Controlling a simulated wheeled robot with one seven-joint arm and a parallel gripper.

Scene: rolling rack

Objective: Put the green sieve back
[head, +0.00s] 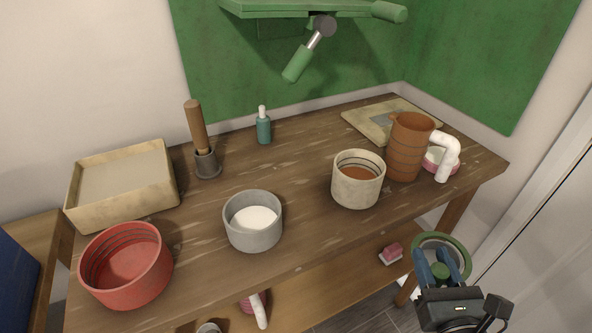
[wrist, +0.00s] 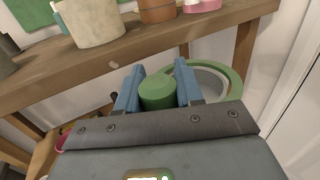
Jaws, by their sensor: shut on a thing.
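The green sieve (head: 440,236) is a green ring with a paler inside and a short thick green handle. My gripper (head: 441,268) is shut on this handle, at the lower right of the head view, off the table's right front corner. In the wrist view, the blue fingers of my gripper (wrist: 157,86) stand on either side of the handle, and the ring of the sieve (wrist: 238,82) shows beyond them to the right. The sieve is in the air, apart from the table. Part of its ring is hidden by the handle and fingers.
The wooden table (head: 300,170) bears a red bowl (head: 140,285), grey bowl (head: 255,237), cream pot (head: 357,190), brown jug (head: 405,160) and tray (head: 120,215). A lower shelf (head: 330,285) holds a pink-and-white block (head: 391,252). A green rack (head: 300,8) hangs above.

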